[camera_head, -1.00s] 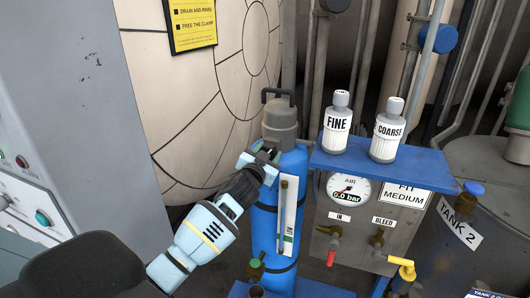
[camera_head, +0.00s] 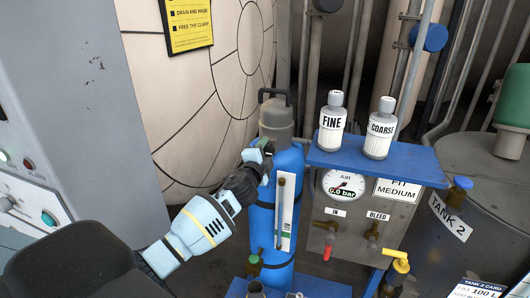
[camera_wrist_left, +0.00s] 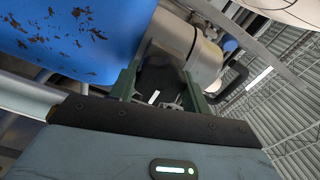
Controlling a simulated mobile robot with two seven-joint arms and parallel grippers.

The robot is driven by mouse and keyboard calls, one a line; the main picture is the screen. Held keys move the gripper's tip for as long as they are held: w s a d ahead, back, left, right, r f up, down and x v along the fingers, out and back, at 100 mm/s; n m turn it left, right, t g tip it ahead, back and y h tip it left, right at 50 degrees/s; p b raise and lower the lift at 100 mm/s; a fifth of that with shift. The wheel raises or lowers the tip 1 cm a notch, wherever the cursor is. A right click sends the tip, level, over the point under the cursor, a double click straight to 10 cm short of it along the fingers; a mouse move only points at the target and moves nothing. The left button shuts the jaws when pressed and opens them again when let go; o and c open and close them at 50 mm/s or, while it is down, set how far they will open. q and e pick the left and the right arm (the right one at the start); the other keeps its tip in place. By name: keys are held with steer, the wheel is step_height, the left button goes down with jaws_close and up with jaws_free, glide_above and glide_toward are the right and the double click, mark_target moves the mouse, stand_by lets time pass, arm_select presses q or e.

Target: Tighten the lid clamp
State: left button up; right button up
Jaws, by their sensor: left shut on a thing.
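The blue cylinder vessel (camera_head: 264,222) stands upright with a grey lid (camera_head: 276,121) and a dark loop handle on top. My left gripper (camera_head: 264,150) is at the vessel's upper left side, just below the lid. In the left wrist view, its two green fingers (camera_wrist_left: 158,88) are shut on a dark part (camera_wrist_left: 160,72) beside the grey lid (camera_wrist_left: 188,42), which appears to be the lid clamp. The blue body (camera_wrist_left: 75,38) fills the upper left there. The clamp is mostly hidden by the gripper in the head view. My right gripper is not in view.
A blue shelf (camera_head: 385,168) right of the vessel carries the FINE (camera_head: 332,125) and COARSE (camera_head: 379,130) bottles. Below are an air gauge (camera_head: 343,185) reading 0.0 bar and valves. A large pale round door (camera_head: 185,95) is behind; a grey control cabinet (camera_head: 75,110) stands left.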

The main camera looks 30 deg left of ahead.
arm_select(q)
steer(key=m, duration=0.5)
steer(key=shift+m, duration=0.4)
stand_by(0.4)
steer(key=o, duration=1)
steer(key=v, duration=0.8)
steer(key=shift+w+a, duration=0.1)
